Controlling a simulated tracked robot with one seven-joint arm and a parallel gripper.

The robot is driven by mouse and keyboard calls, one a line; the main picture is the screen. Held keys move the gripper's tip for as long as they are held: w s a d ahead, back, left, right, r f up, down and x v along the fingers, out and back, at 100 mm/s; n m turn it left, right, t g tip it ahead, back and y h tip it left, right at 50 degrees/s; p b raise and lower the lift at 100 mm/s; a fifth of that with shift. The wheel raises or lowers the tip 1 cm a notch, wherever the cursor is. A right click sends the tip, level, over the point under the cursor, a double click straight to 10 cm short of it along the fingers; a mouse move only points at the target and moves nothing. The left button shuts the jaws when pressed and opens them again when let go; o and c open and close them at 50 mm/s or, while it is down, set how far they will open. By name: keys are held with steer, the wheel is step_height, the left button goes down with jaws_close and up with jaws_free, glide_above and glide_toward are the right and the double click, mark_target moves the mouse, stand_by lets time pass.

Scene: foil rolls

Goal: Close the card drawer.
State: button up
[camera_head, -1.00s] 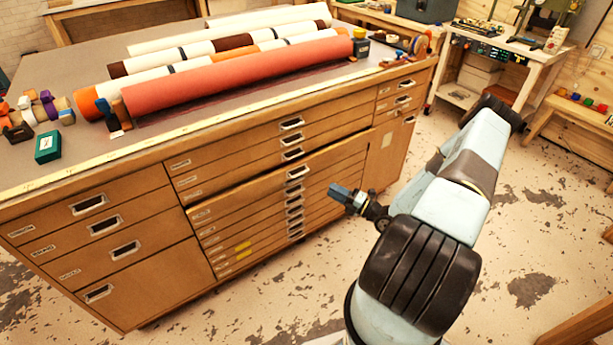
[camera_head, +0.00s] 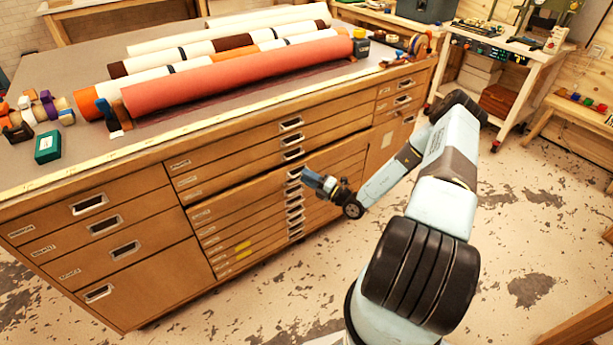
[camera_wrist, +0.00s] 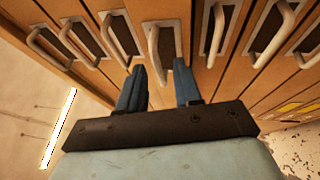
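The card drawer (camera_head: 250,196) is in the middle column of the wooden cabinet, below two shallow drawers. Its front seems to stand slightly proud, with a dark gap along its top edge. My gripper (camera_head: 307,177) is at the drawer's handle and partly covers it in the head view. In the wrist view my gripper (camera_wrist: 160,72) has its two blue fingers apart. A metal handle (camera_wrist: 154,62) lies between and just ahead of the fingertips. I cannot tell whether the fingers touch the handle or the front.
The cabinet (camera_head: 150,245) has several other drawers with similar handles close around my gripper. Foil rolls (camera_head: 240,72), tape rolls and a green box (camera_head: 47,147) lie on its top. The floor (camera_head: 525,240) at right is clear.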

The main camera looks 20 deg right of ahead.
steer(key=shift+x, duration=0.85)
jaws_close()
steer(key=shift+s, duration=0.1)
steer(key=shift+f, duration=0.15)
stand_by(0.7)
